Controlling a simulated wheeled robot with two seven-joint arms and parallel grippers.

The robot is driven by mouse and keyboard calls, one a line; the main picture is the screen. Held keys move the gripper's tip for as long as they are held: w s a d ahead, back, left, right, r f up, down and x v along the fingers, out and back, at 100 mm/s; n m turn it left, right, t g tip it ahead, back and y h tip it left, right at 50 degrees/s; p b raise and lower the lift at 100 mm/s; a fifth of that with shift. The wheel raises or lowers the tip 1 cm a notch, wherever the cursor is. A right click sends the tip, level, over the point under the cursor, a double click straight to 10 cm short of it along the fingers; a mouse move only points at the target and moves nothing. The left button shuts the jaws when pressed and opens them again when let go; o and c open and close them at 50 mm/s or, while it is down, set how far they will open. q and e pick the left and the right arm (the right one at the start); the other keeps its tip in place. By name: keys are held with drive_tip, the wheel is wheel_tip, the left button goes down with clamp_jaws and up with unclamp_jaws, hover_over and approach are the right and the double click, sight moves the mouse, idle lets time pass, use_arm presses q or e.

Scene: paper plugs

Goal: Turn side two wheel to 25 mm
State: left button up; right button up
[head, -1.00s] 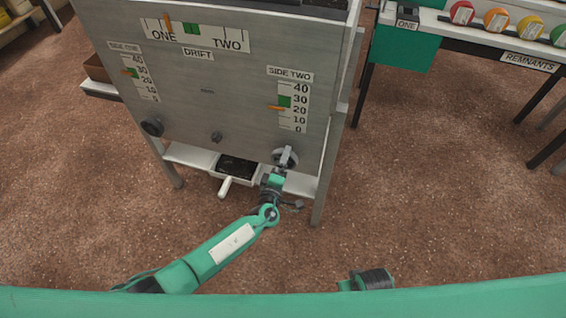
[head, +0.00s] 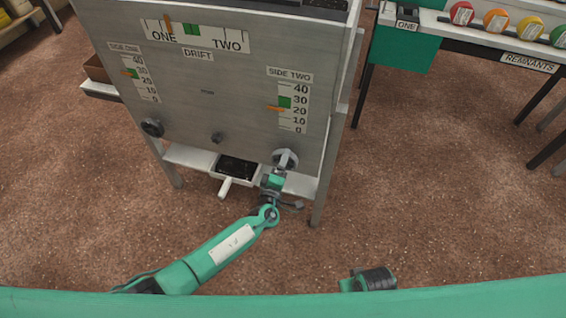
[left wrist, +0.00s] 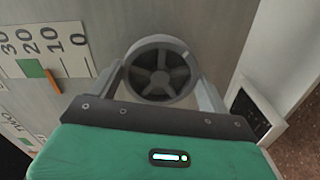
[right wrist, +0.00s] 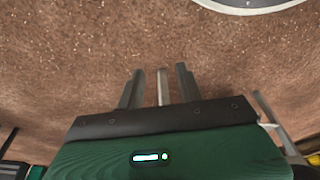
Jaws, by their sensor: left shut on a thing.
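The side two wheel (head: 285,160) is a dark spoked knob at the lower right of the grey panel. It fills the middle of the left wrist view (left wrist: 160,70). My left gripper (head: 283,164) has its fingers on both sides of the rim and is shut on it. Above, the SIDE TWO scale (head: 295,107) runs from 0 to 40 with a green band between about 20 and 30. My right gripper (right wrist: 162,88) is open, with fingers apart, low over the floor.
The panel also has a SIDE ONE wheel (head: 152,127), a small middle knob (head: 217,137) and a DRIFT scale (head: 195,35). A dark-filled tray (head: 237,170) with a white handle sits below. A REMNANTS shelf (head: 480,35) with coloured rolls stands at right. Floor in front is clear.

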drive_tip(key=shift+r+t+b, duration=0.8)
drive_tip(key=shift+r+b, duration=2.2)
drive_tip(key=shift+r, duration=3.9)
use_arm(q)
drive_tip(key=n+b, duration=0.6)
drive_tip(key=n, duration=1.8)
drive_tip(key=shift+n+b, duration=0.3)
drive_tip(key=shift+b, duration=0.05)
drive_tip(key=o, duration=1)
use_arm(e)
drive_tip(key=w+a+t+y, duration=0.5)
drive_tip(key=a+t, duration=0.4)
drive_tip(key=a, duration=0.3)
drive_tip(key=shift+w+f+n+y, duration=0.3)
drive_tip(key=shift+f+n+y, duration=0.1)
